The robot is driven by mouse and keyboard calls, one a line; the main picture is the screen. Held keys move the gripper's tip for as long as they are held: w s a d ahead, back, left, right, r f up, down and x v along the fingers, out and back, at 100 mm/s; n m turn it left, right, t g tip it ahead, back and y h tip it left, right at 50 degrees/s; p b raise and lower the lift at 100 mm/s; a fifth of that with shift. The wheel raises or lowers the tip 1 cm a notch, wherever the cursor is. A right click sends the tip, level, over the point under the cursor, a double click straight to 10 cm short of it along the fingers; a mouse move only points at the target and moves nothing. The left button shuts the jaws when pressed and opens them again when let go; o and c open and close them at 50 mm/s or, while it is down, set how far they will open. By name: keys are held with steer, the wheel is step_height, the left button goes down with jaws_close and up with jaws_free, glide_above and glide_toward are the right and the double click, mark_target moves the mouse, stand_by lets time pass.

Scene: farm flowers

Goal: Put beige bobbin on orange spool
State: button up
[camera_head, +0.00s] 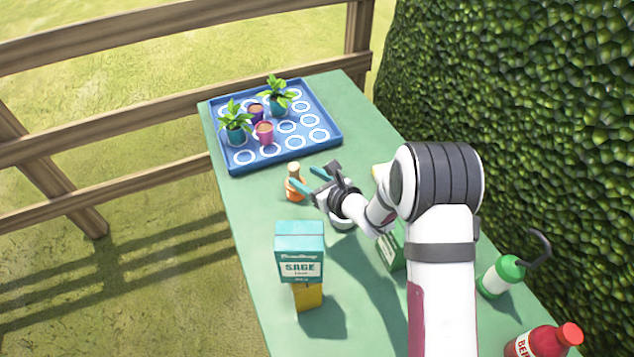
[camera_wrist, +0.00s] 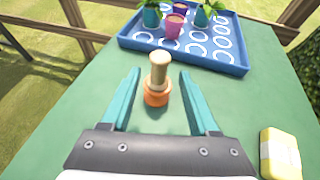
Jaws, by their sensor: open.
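The beige bobbin (camera_head: 293,171) stands upright on top of the orange spool (camera_head: 294,190) on the green table, just in front of the blue tray. In the wrist view the bobbin (camera_wrist: 159,68) looks centred on the spool (camera_wrist: 157,94), the two touching. My gripper (camera_head: 303,178) is open, and its teal fingers reach toward the pair. In the wrist view the fingers of my gripper (camera_wrist: 159,72) lie to the left and right of the bobbin and spool, with a gap on each side. Neither finger appears to touch them.
The blue tray (camera_head: 237,165) holds plants and pots at the far end. A green-capped bottle (camera_head: 501,277) and red bottle (camera_head: 545,342) stand at right. A hedge (camera_head: 540,130) borders the right.

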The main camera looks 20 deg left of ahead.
steer(key=s+d+r+m+h, duration=0.1)
steer(key=d+r+m+h, duration=0.2)
steer(key=d+m, duration=0.5)
steer(key=s+d+r+m+h, duration=0.2)
steer(key=d+r+m+h, duration=0.1)
steer(key=d+m, duration=0.5)
steer(key=s+d+r+m+t+h, duration=0.1)
steer(key=d+r+m+h, duration=0.2)
steer(key=d+m, duration=0.6)
steer(key=shift+s+d+r+h, duration=0.25)
steer(key=shift+d+h, duration=0.2)
steer(key=shift+h, duration=0.25)
steer(key=s+d+r+m+g+h, duration=0.1)
steer(key=s+d+m+g, duration=0.15)
steer(key=s+m, duration=0.55)
steer(key=s+d+r+m+g+h, duration=0.15)
steer(key=s+d+m, duration=0.25)
steer(key=s+m, duration=0.4)
steer(key=s+a+r+m+g+y, duration=0.1)
steer(key=s+a+m+g+y, duration=0.2)
steer(key=s+m, duration=0.9)
steer(key=shift+a+g, duration=0.3)
steer(key=shift+g, duration=0.3)
